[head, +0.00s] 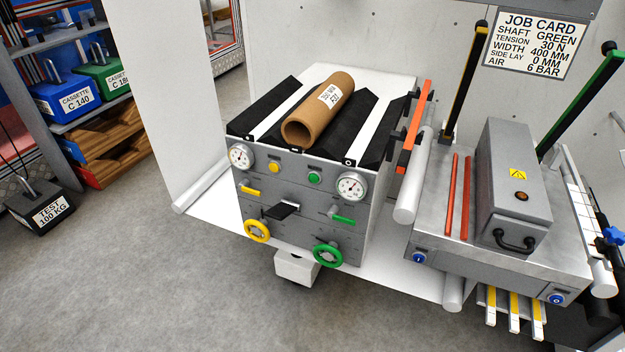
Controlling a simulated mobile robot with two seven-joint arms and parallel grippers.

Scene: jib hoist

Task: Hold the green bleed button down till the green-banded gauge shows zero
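The green button (314,178) is on the upper part of the grey front panel (295,212) of the cabinet in the middle of the head view. Nothing touches it. A round white gauge (352,186) is just right of it, on the green-marked side. Its band colour and needle reading are too small to tell. A second gauge (241,156) is at the panel's upper left, near a yellow button (274,167). Neither of my grippers is in view.
Yellow (257,230) and green (328,255) handwheels and small levers stick out of the panel. A cardboard core (318,108) lies on top. A grey box unit (512,190) stands right. Open floor (150,290) lies at front left.

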